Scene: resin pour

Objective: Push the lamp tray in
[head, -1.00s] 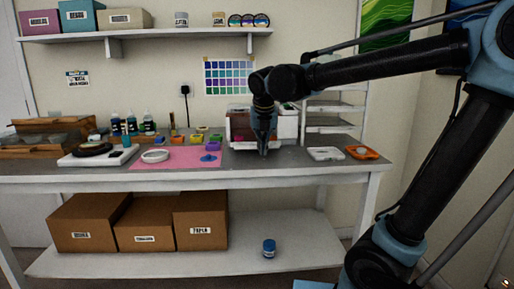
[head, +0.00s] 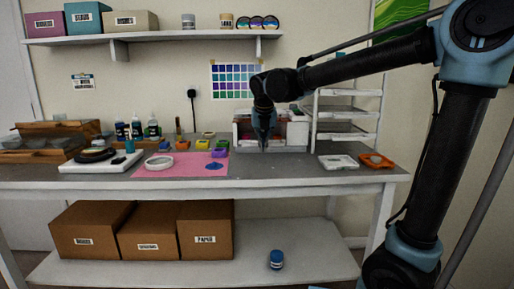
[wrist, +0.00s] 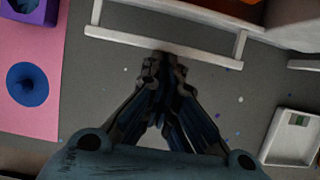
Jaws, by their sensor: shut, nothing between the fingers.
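The lamp (head: 297,130) is a white box with a dark reddish opening at the back of the bench, left of the white rack. In the wrist view, a white bar (wrist: 140,40) with short side arms, seemingly the front of the lamp tray, runs across the top. My gripper (wrist: 167,60) is shut and empty, pointing at the middle of this bar. Its tips are at or very close to the bar; contact cannot be told. In the head view my gripper (head: 264,148) hides part of the lamp's front, so how far the tray sticks out is unclear.
A pink mat (head: 180,166) with a blue disc (head: 215,166) lies left of the gripper. A white shallow tray (head: 338,162) and an orange tray (head: 377,161) lie to the right. The white rack (head: 345,112) stands behind them.

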